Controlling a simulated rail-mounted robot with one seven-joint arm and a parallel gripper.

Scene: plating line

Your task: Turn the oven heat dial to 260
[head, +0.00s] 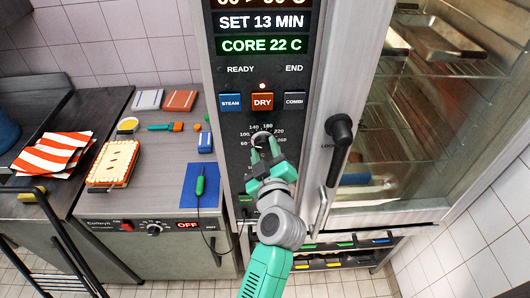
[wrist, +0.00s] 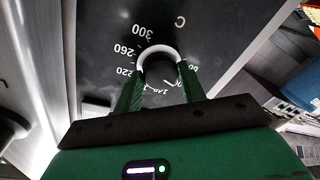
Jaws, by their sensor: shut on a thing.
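The oven heat dial (head: 262,137) is a dark round knob with a pale rim, set on the black oven panel below the mode buttons. A printed ring of numbers surrounds it. My gripper (head: 266,150) has its green fingers closed on the dial from below, one on each side. In the wrist view the dial (wrist: 160,57) sits between the two fingers (wrist: 160,74), with its white rim showing above them. The printed 220, 260 and 300 show upside down beside it.
The panel has STEAM (head: 230,102), DRY (head: 262,102) and COMBI (head: 294,101) buttons, with a lamp lit above DRY. The oven door handle (head: 340,140) stands out close to the right of my gripper. A counter (head: 150,200) with several loose items is at left.

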